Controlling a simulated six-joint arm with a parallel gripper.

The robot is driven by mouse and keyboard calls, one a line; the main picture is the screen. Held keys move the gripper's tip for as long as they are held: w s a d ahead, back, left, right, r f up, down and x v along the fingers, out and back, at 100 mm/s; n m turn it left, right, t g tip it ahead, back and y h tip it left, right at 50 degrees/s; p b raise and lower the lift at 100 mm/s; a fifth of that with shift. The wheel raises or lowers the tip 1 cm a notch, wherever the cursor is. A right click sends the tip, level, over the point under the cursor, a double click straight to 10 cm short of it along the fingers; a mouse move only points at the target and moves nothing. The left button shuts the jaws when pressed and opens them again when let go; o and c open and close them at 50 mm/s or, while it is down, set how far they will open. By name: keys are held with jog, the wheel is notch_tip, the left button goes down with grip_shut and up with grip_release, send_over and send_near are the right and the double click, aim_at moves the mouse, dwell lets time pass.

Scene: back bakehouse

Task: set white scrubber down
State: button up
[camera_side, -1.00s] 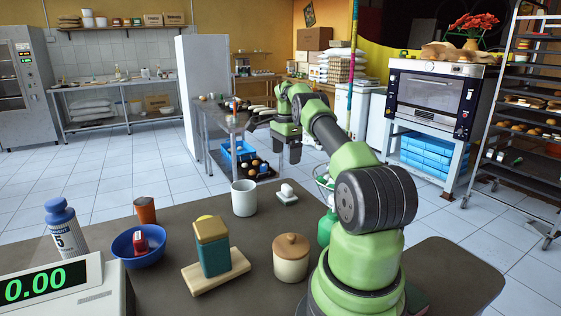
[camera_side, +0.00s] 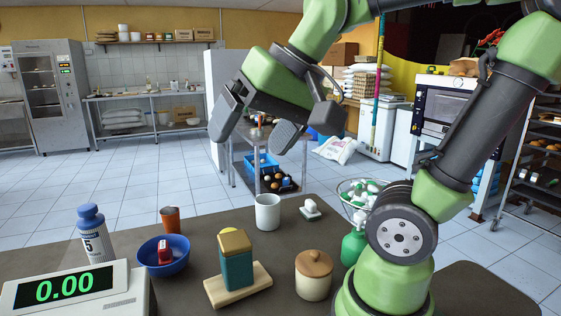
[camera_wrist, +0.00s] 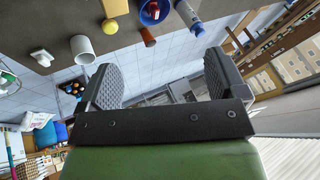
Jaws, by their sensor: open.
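The white scrubber (camera_side: 310,208), a small pale block with a rounded knob, rests on the dark table (camera_side: 200,218) near its far edge. It stands to the right of the white mug (camera_side: 267,212) and apart from it. In the wrist view the scrubber (camera_wrist: 41,55) shows at the upper left. My gripper (camera_side: 255,131) is open, high up in the side view, with clear space between its fingers. In the wrist view both fingers (camera_wrist: 163,82) are spread with nothing between them. The scrubber is outside the fingers.
A wooden-lidded jar (camera_side: 313,276), a teal canister (camera_side: 237,268) on a wooden board (camera_side: 222,292), and a blue bowl (camera_side: 177,265) holding a red item stand nearer. A brown cup (camera_side: 170,219), bottle (camera_side: 97,243) and scale (camera_side: 128,292) are left. A wire basket (camera_side: 347,194) is right.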

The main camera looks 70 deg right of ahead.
jog(key=s+a+f+n+y, duration=0.1)
jog(key=s+a+f+n, duration=0.1)
jog(key=s, duration=0.2)
jog(key=shift+s+a+f+n+t, duration=0.3)
jog(key=shift+s+a+f, duration=0.05)
dwell(0.8)
